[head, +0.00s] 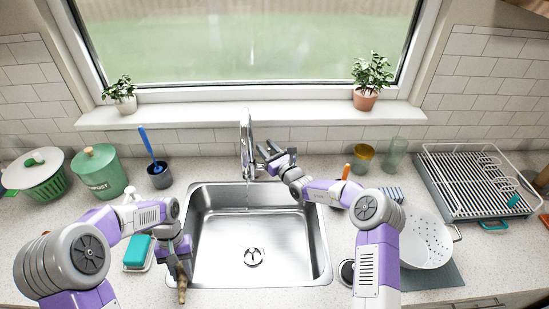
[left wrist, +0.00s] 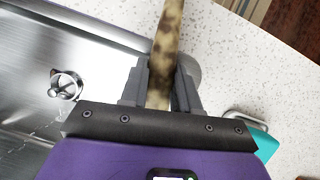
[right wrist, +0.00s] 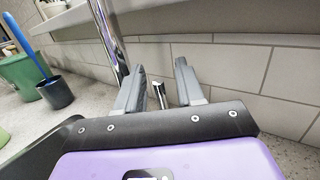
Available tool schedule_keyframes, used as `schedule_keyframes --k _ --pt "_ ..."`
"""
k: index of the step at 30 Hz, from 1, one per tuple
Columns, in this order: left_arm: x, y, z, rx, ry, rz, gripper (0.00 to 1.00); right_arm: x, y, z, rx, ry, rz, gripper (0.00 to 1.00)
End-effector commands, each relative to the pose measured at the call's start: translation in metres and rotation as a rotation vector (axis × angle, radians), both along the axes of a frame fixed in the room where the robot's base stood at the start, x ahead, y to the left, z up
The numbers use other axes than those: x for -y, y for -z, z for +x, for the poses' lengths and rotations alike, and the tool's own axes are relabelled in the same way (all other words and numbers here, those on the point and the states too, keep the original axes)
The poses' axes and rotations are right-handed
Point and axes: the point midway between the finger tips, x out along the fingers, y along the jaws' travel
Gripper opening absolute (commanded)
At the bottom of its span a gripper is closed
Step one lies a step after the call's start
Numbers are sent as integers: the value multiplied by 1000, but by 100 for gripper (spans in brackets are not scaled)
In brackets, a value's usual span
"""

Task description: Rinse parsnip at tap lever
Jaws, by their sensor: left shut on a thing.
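My left gripper (head: 181,264) is shut on the parsnip (head: 182,288), a brown, mottled root, at the left front edge of the sink (head: 225,275). The left wrist view shows the parsnip (left wrist: 166,45) between the fingers, beside the basin rather than over its middle. The chrome tap (head: 246,140) stands behind the sink. A faint thin streak, perhaps water, shows below its spout. My right gripper (head: 268,151) is open just right of the tap. In the right wrist view, the chrome tap lever (right wrist: 163,95) shows between the parted fingers, with gaps on both sides.
A teal sponge (head: 138,250) lies left of the sink. A white colander (head: 427,240), dish rack (head: 450,200) and two glasses are at the right. The basin is empty.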

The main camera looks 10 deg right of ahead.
Motion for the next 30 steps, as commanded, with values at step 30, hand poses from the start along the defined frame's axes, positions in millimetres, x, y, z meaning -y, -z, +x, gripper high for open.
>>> schedule_keyframes --k 30 --pt "0 -4 0 0 0 0 0 44 13 -105 -1 2 0 38"
